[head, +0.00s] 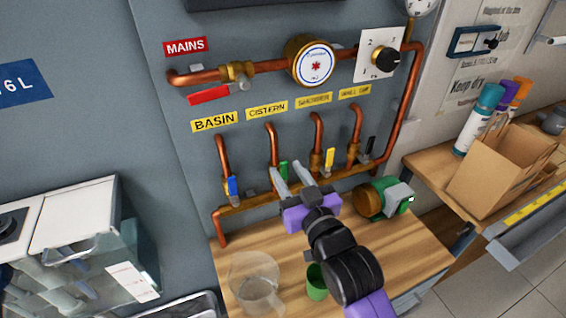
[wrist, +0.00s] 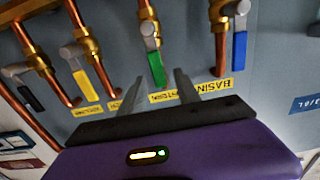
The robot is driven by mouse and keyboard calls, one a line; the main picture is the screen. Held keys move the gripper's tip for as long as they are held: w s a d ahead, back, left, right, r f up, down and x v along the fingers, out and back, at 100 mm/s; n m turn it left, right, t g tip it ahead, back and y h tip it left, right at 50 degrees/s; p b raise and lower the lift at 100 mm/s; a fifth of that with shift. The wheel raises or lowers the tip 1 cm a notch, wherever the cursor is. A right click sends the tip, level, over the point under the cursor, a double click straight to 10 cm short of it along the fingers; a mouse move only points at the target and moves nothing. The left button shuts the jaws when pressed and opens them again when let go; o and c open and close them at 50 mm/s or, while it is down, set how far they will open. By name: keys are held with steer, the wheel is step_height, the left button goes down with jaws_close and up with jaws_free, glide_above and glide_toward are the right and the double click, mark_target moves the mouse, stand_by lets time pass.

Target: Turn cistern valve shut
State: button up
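The cistern valve has a green lever (head: 283,168) on the second copper riser from the left, under the yellow CISTERN label (head: 267,109). In the wrist view, which is upside down, the green lever (wrist: 156,68) runs along its riser. My gripper (head: 291,178) is open in front of this valve, its two grey fingers reaching toward the wall. In the wrist view, the lever's free end shows between the fingertips (wrist: 160,80). I cannot tell whether either finger touches it. My gripper partly hides the valve body in the head view.
Neighbouring valves have a blue lever (head: 233,187) on the left and yellow (head: 328,160) and black (head: 370,146) levers on the right. A green-and-brass pump (head: 370,201), a clear jug (head: 255,282) and a green cup (head: 316,284) stand on the bench below.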

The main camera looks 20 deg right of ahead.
steer(key=shift+w, duration=1.3)
jaws_close()
stand_by(0.5)
